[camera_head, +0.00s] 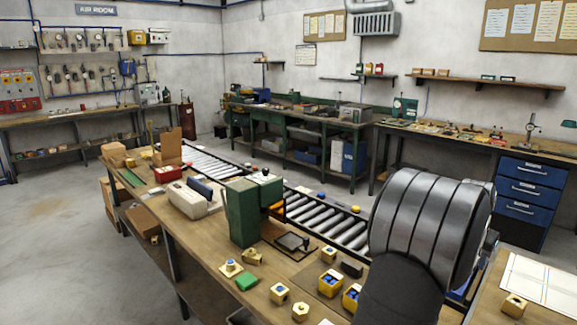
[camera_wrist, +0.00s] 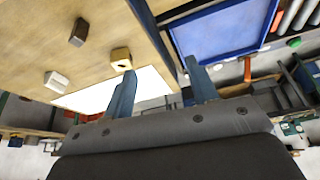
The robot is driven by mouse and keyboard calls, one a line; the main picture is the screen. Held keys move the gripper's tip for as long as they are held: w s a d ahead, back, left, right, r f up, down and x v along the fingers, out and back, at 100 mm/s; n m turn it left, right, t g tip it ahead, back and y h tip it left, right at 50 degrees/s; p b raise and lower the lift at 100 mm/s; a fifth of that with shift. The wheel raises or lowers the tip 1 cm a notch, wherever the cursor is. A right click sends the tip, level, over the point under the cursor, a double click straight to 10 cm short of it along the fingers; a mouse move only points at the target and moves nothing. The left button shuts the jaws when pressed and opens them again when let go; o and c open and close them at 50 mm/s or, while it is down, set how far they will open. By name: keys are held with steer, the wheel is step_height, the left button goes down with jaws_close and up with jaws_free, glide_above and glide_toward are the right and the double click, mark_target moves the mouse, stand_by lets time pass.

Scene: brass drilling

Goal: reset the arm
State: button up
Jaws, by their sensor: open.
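In the wrist view my gripper (camera_wrist: 160,88) has its two blue-grey fingers well apart with nothing between them. It is above the workbench area, with a white sheet and a blue tray seen beyond the fingers. In the head view a large silver-and-dark part of my arm (camera_head: 425,230) fills the right foreground, and the gripper itself does not show there. A brass block with a hole (camera_wrist: 121,59) lies near the left finger in the wrist view, apart from it.
The blue tray (camera_wrist: 222,45) lies right of centre in the wrist view. The floor at left is clear.

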steer(key=s+d+m, duration=0.2)
steer(key=s+d, duration=0.4)
steer(key=s, duration=0.1)
steer(key=shift+d+g, duration=0.2)
steer(key=shift+g, duration=0.2)
